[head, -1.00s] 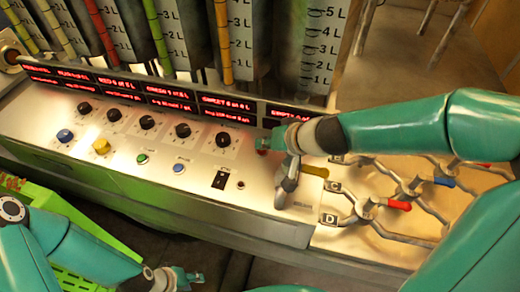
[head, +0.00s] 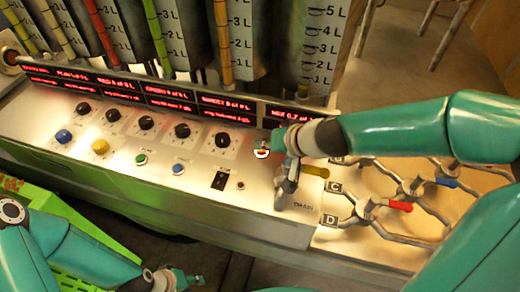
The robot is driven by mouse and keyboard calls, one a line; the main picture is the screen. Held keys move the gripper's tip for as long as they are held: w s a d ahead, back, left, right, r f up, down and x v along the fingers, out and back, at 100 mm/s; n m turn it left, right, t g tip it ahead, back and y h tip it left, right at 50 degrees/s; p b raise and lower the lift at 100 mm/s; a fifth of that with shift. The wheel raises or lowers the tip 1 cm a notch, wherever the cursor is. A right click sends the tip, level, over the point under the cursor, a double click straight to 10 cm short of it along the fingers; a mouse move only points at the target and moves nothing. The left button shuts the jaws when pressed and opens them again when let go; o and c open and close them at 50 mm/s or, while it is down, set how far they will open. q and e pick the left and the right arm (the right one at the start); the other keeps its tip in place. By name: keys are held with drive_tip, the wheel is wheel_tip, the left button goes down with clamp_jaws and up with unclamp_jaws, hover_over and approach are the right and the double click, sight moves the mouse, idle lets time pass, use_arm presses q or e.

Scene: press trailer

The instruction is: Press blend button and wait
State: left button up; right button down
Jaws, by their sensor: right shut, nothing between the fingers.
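A small round button with a bright ring and a reddish centre (head: 261,153) sits at the right of the pale control panel (head: 205,195). I cannot read a label on it. My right gripper (head: 273,142) is shut, with its tip at the button's upper right edge, partly hiding it. Whether it touches the button I cannot tell. The display at the right end (head: 300,113) shows red text that seems to start with MIX. My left gripper (head: 187,280) is low in the view, away from the panel; its finger opening is unclear.
The panel also carries black knobs (head: 182,131), a blue button (head: 64,136), a yellow button (head: 100,147), a green button (head: 141,159) and a black switch (head: 219,181). A grey lever (head: 287,184) stands close below my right gripper. Valves with a red handle (head: 400,206) lie right.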

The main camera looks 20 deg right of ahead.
drive_tip(key=shift+r+p, duration=0.6)
drive_tip(key=shift+r, duration=0.15)
wheel_tip(320, 180, up, 5)
drive_tip(key=p, duration=0.4)
drive_tip(key=shift+p, duration=0.35)
wheel_tip(320, 180, up, 10)
drive_tip(key=p, duration=1)
hover_over(264, 153)
